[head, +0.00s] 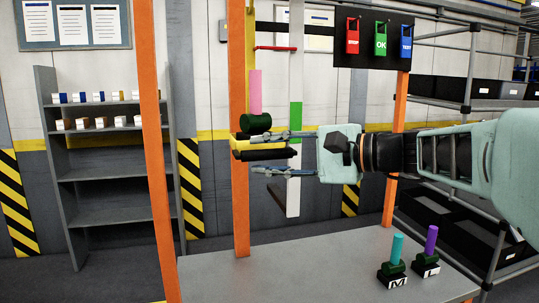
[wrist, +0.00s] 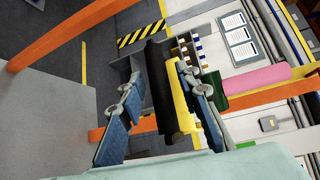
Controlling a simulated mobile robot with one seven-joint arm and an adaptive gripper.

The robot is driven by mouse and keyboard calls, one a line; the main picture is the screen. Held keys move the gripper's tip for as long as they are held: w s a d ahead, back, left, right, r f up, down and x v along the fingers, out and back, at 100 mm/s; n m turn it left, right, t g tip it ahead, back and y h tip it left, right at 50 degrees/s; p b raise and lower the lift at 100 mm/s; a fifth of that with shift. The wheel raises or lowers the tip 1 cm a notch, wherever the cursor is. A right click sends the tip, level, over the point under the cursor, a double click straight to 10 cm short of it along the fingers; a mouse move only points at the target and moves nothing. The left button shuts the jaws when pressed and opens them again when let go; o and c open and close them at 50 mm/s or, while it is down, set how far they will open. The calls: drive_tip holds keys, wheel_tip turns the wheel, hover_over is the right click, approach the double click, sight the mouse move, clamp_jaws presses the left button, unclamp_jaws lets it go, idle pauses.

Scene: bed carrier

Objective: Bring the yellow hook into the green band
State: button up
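The yellow hook (head: 242,142) is a short yellow bar beside the left orange post, with a black cylindrical part (head: 262,154) alongside it. The hook (wrist: 181,98) and black part (wrist: 160,90) also show in the wrist view. My gripper (head: 259,155) has one finger above them and one below. In the wrist view my gripper (wrist: 155,88) has its fingers apart, with a gap between the left finger and the black part. Contact at the right finger cannot be told. The green band (head: 295,118) is on a white vertical bar, partly behind my gripper, slightly higher than the hook.
A pink cylinder (head: 256,90) on a dark green knob (head: 255,124) stands just above the hook. A red bar (head: 275,48) is higher up. The grey table (head: 290,270) below carries a cyan peg (head: 397,249) and purple peg (head: 431,240) at right.

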clamp_jaws()
drive_tip(key=shift+f, duration=0.1)
wheel_tip(320, 180, down, 17)
drive_tip(key=b, duration=1.4)
drive_tip(key=shift+b, duration=0.3)
drive_tip(key=shift+o, duration=1)
unclamp_jaws()
